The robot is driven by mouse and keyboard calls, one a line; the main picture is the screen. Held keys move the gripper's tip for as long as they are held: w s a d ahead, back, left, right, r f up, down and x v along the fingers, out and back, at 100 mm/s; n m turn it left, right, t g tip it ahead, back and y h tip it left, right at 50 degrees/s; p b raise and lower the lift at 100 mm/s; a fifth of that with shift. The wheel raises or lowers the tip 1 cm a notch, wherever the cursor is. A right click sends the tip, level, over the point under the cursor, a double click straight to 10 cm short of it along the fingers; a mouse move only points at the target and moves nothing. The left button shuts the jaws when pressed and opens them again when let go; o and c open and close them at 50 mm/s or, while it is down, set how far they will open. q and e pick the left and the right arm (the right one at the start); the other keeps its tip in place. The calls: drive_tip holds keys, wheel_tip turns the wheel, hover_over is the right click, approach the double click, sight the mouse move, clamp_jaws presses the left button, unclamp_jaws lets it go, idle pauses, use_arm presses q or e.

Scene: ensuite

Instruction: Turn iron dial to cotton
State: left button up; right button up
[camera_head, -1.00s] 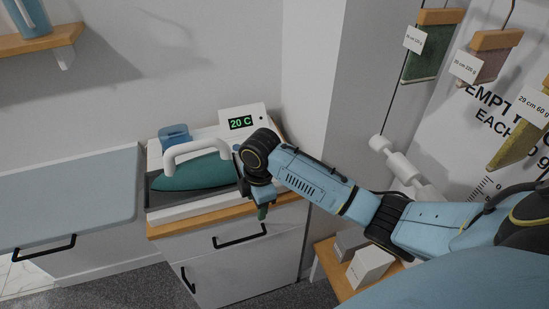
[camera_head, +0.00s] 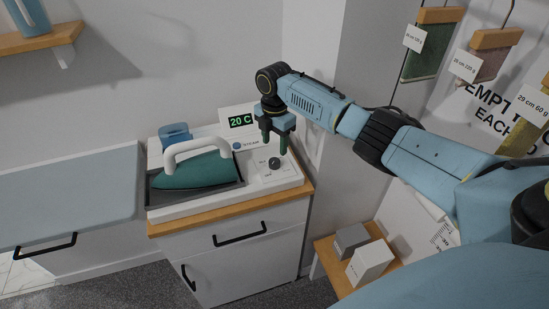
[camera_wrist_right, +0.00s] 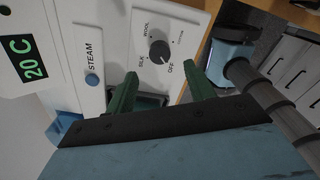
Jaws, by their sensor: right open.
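The iron dial (camera_head: 274,163) is a small dark round knob on a white panel at the right of the iron station. It also shows in the right wrist view (camera_wrist_right: 160,50), with SILK, WOOL and OFF printed around it; another label is too small to read. Its pointer direction is hard to tell. The teal iron (camera_head: 195,171) with a white handle rests on a grey tray left of the dial. My right gripper (camera_head: 276,146) is open and empty above the panel, pointing down. In the wrist view its green fingers (camera_wrist_right: 160,80) are apart, not touching the dial. My left gripper is out of view.
A display (camera_head: 240,121) reading 20 C stands behind the panel. A blue STEAM button (camera_wrist_right: 92,79) lies near the dial. A grey-blue board (camera_head: 68,198) is at the left. Small boxes (camera_head: 369,262) stand on a low wooden table at the right. Tagged swatches (camera_head: 427,50) hang there.

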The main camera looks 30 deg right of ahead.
sight(274, 161)
wheel_tip(274, 161, down, 7)
drive_tip(key=shift+f, duration=0.1)
idle(0.3)
drive_tip(key=c, duration=1)
